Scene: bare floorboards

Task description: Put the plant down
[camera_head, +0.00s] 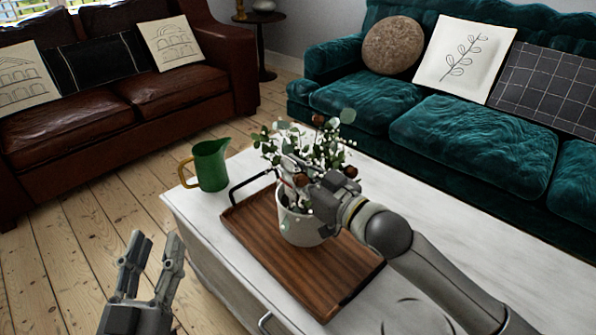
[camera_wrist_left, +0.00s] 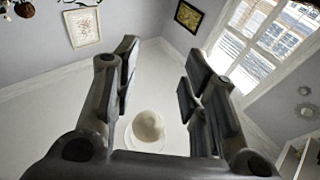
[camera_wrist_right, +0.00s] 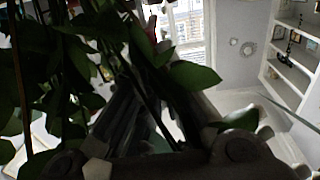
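The plant (camera_head: 320,150) has green leaves and small white flowers and stands upright in a pale pot (camera_head: 300,227). The pot is over the brown wooden tray (camera_head: 262,240) and appears to rest on it. My right gripper (camera_head: 318,192) is at the plant, among the stems by the pot's rim. Leaves (camera_wrist_right: 190,75) cover much of its fingers in the right wrist view, so their grip is hidden. My left gripper (camera_head: 152,255) is open and empty, pointing up beside the table; its spread fingers also show in the left wrist view (camera_wrist_left: 160,95).
The tray lies on a white table (camera_head: 205,212) with a dark handle at its far end. A green jug (camera_head: 211,166) stands at the table's left corner. A brown sofa (camera_head: 120,105) and a teal sofa (camera_head: 470,140) stand behind. Floorboards at left are clear.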

